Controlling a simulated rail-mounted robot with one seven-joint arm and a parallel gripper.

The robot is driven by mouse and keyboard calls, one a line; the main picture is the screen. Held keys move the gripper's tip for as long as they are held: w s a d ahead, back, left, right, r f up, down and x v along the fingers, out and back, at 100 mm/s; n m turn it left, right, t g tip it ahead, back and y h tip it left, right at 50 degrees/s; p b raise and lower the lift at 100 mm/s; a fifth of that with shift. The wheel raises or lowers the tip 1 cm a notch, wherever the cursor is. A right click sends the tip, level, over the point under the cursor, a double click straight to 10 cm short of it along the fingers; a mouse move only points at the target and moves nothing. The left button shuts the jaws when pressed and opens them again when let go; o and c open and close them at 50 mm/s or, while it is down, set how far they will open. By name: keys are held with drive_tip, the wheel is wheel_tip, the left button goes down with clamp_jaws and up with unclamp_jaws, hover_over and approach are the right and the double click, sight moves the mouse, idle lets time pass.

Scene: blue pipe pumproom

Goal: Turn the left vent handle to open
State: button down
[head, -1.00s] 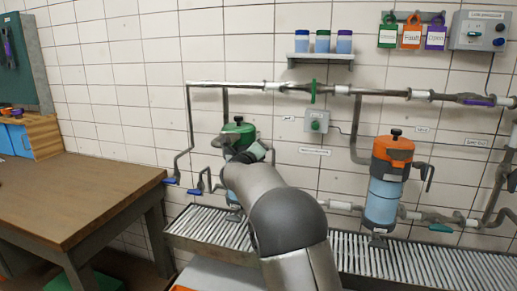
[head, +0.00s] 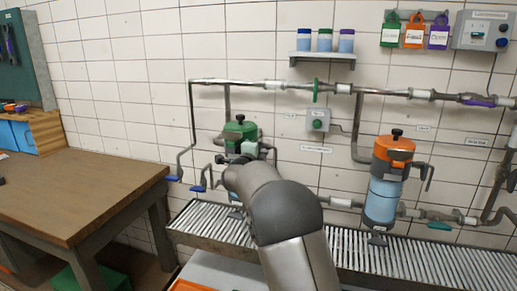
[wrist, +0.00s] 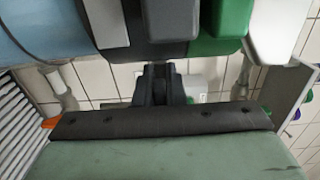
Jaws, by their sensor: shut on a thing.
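The left vessel with a green lid (head: 240,128) and a dark knob on top stands against the tiled wall, behind my arm. My gripper (wrist: 162,72) appears in the wrist view as two dark fingers close together, reaching from a dark bolted bar. They are shut on a dark grey part, which I take as the left vent handle (wrist: 168,22). Green and white parts lie beside it, and the vessel's blue body (wrist: 35,28) shows at upper left. In the head view my wrist hides most of the handle and the vessel's lower part.
A right vessel with an orange lid (head: 393,150) stands further right over a slatted grate (head: 430,265). Pipes (head: 235,83) run along the wall above and beside the vessels.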

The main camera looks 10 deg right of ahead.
drive_tip(key=shift+f, duration=0.15)
idle(0.4)
drive_tip(key=c, duration=1.5)
unclamp_jaws()
drive_tip(key=shift+s+a, duration=0.1)
drive_tip(key=shift+s, duration=0.05)
drive_tip(key=b+v, duration=0.3)
drive_tip(key=v, duration=1.4)
drive_tip(key=shift+s+n, duration=0.1)
drive_tip(key=shift+n, duration=0.2)
